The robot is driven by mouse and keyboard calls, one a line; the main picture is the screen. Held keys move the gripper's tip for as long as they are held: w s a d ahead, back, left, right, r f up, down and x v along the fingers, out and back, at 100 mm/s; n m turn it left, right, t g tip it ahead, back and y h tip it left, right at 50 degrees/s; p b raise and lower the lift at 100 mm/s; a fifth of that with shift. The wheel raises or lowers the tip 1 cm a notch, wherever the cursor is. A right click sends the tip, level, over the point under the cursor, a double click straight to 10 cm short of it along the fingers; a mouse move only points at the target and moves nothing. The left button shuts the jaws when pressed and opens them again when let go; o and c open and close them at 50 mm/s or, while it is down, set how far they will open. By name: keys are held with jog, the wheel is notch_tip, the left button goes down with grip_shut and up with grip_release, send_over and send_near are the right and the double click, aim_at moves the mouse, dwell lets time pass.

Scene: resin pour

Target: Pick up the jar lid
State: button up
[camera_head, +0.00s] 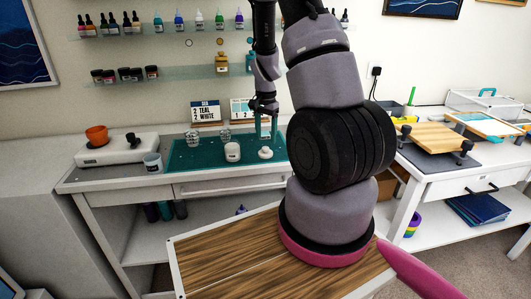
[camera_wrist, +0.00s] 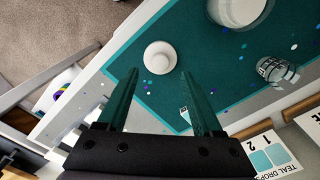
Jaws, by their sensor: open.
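The jar lid (camera_head: 265,153) is a small white round piece with a raised knob, lying on the teal mat (camera_head: 200,153). In the wrist view the lid (camera_wrist: 160,57) lies just beyond the fingertips, roughly centred between them. My gripper (camera_head: 266,128) points down above the lid with its two teal fingers apart. In the wrist view my gripper (camera_wrist: 160,74) is open with nothing between the fingers. The white jar (camera_head: 232,152) stands to the left of the lid; its wide round top (camera_wrist: 237,10) shows in the wrist view.
Clear cups (camera_head: 192,138) stand at the back of the mat. One clear cup (camera_wrist: 277,70) is right of the lid in the wrist view. Small cards (camera_head: 206,112) stand behind the mat.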

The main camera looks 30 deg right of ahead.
aim_at(265, 147)
notch_tip(265, 147, down, 5)
jog(key=shift+a+r, duration=0.1)
jog(key=shift+r, duration=0.05)
jog(key=shift+c, duration=0.3)
grip_shut()
